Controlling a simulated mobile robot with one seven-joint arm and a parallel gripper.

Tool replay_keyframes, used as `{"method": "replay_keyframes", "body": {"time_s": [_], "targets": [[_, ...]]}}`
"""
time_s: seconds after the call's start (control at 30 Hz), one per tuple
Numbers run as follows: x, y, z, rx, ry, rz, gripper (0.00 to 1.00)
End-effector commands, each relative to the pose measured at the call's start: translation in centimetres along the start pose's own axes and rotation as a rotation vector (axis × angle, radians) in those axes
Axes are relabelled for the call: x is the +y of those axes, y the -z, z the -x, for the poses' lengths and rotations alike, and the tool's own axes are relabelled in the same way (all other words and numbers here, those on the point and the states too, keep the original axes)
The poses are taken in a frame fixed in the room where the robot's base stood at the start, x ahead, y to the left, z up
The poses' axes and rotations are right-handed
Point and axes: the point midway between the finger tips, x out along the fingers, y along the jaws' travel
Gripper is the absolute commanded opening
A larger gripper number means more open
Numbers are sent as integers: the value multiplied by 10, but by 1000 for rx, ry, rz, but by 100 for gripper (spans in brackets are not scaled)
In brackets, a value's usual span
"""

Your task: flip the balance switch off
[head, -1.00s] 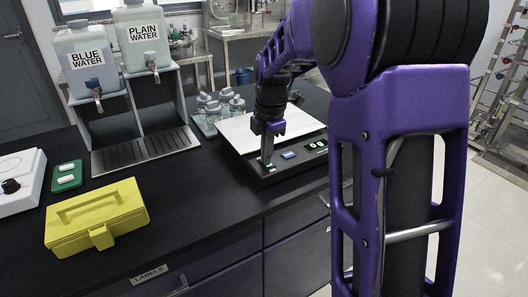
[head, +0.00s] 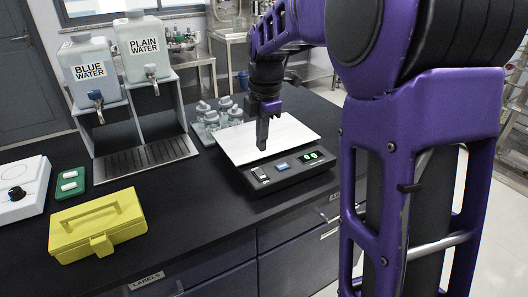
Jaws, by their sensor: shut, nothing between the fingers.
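The balance (head: 290,177) stands on the dark bench, with a pale flat pan (head: 285,138) on top. Its display (head: 313,156) is lit with green digits, probably zeros. A blue button (head: 283,167) is in the middle of its front panel. The small switch (head: 260,173) is at the panel's left end; a tiny green spot shows by it, and its rocker position is too small to tell. My gripper (head: 262,148) points down, shut and empty, above the left front part of the balance. It appears apart from the switch.
Several lidded bottles (head: 212,117) stand behind the balance. The water dispenser stand (head: 146,158), yellow box (head: 97,224), green-and-white piece (head: 70,183) and white device with a black knob (head: 22,190) are to the left. The bench front is clear between box and balance.

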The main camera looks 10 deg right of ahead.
Motion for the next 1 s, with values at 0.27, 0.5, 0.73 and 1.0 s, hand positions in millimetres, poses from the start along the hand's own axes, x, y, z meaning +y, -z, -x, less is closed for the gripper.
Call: {"method": "replay_keyframes", "body": {"time_s": [0.27, 0.5, 0.73, 1.0], "targets": [[0, -1, 43, -2, -2, -2, 0], [0, -1, 49, -1, -1, -1, 0], [0, -1, 48, -1, -2, -1, 0], [11, -7, 46, -1, -7, -2, 0]]}}
